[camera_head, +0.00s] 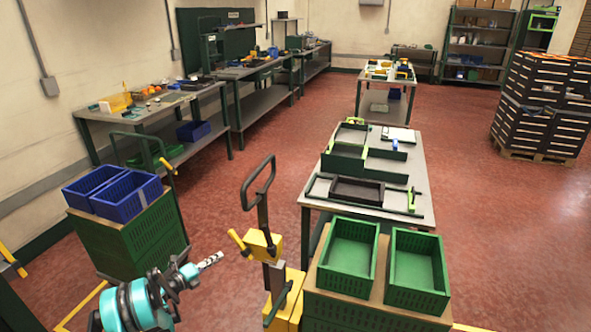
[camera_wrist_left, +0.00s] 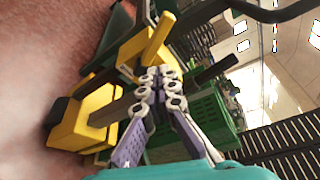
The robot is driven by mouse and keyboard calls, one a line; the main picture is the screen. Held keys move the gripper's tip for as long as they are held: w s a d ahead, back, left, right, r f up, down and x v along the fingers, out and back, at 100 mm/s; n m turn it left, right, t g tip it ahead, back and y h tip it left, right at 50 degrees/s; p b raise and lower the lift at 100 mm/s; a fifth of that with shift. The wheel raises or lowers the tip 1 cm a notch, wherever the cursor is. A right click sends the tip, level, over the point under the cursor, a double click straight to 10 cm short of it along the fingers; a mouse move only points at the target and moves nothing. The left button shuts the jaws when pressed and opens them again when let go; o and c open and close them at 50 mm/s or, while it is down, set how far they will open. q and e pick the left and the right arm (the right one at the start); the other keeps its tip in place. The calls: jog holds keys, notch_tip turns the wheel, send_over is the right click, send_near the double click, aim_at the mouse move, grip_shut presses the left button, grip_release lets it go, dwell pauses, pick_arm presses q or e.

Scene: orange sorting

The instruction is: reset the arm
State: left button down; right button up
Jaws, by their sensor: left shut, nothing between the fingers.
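My left arm, teal and black, comes in at the bottom left of the head view, and its gripper (camera_head: 211,260) points up and to the right over open floor. In the left wrist view the same gripper (camera_wrist_left: 158,78) has its fingers together with nothing between them. Behind the fingers in that view is a yellow pallet truck (camera_wrist_left: 90,112); it also stands right of the gripper in the head view (camera_head: 288,300). My right gripper shows in neither view.
Two empty green crates (camera_head: 350,250) (camera_head: 418,270) stand at the lower right. Two blue crates (camera_head: 128,203) sit on stacked green crates (camera_head: 130,245) at the left. A work table (camera_head: 413,150) with trays stands beyond. Red floor (camera_head: 240,150) is clear between the benches and this table.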

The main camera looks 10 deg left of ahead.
pick_arm(q)
jog(key=w+d+r+n+t+y, duration=0.1)
jog(key=w+r+n+t+y, duration=0.15)
jog(key=r, duration=0.85)
jog(key=w+d+r+n+t+y, duration=0.1)
jog(key=w+r+n+t+y, duration=0.2)
jog(key=r, duration=0.9)
jog(key=s+d+r+n+g+y, duration=0.1)
jog(key=s+d+r+n+y, duration=0.15)
jog(key=r+n, duration=0.4)
jog(key=s+d+r+n+g+y, duration=0.1)
jog(key=s+r+n+y, duration=0.2)
jog(key=r+n, duration=0.3)
jog(key=s+d+f+n+g+h, duration=0.1)
jog(key=s+d+f+n+g, duration=0.2)
jog(key=s+d, duration=0.5)
jog(key=s+d+f+n+g+h, duration=0.1)
jog(key=s+d+f+n+g, duration=0.2)
jog(key=s+d+f, duration=0.4)
jog(key=s+d+f+n+g+h, duration=0.2)
jog(key=s+d+f+g, duration=0.3)
jog(key=s, duration=1.5)
jog(key=d+n, duration=0.1)
jog(key=d, duration=0.2)
jog(key=shift+d+f+g, duration=0.35)
